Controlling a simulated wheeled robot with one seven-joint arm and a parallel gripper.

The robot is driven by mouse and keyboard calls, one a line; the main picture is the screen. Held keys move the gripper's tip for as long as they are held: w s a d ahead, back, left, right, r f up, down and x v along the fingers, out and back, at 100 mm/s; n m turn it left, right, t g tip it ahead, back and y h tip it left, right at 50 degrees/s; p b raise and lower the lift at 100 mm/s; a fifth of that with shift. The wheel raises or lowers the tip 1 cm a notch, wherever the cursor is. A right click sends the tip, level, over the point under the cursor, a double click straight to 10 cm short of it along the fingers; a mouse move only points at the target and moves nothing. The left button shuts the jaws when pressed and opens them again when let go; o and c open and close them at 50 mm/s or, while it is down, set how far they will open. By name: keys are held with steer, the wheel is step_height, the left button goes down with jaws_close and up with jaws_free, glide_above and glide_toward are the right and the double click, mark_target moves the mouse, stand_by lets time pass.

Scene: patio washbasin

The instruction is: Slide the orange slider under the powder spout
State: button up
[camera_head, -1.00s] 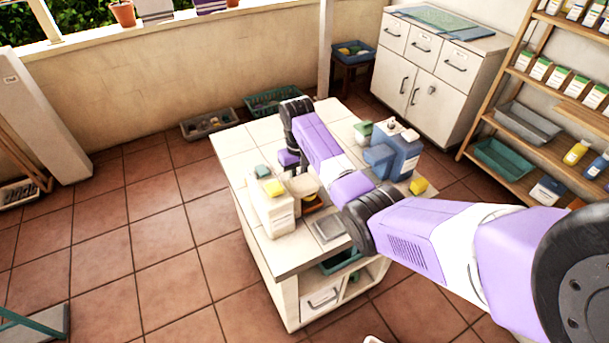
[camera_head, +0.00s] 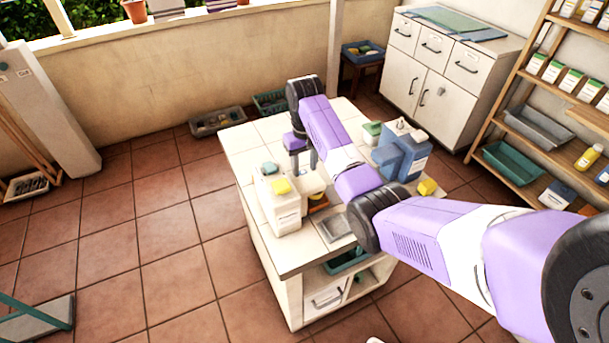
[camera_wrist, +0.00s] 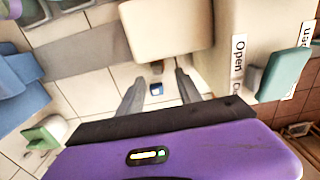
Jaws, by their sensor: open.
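On the tiled worktop (camera_head: 250,145), a white dispenser box (camera_head: 287,212) has a cream part (camera_head: 312,183) beside it. A small orange piece (camera_head: 318,203) shows low at that side, partly hidden by my arm; it looks like the slider. I cannot make out the spout clearly. My gripper (camera_head: 303,163) points down just behind the dispenser, with its fingers apart and empty. In the wrist view my gripper (camera_wrist: 160,78) is open in front of the cream part (camera_wrist: 168,30). A small blue thing (camera_wrist: 157,89) lies beyond and between the fingers. The orange slider is not seen there.
A blue container (camera_head: 403,155), a green-and-white block (camera_head: 372,131) and a yellow block (camera_head: 427,187) stand to the right. A grey plate (camera_head: 335,228) lies near the front edge. Bare tiles are left of the gripper.

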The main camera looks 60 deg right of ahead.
steer(key=shift+r, duration=1.45)
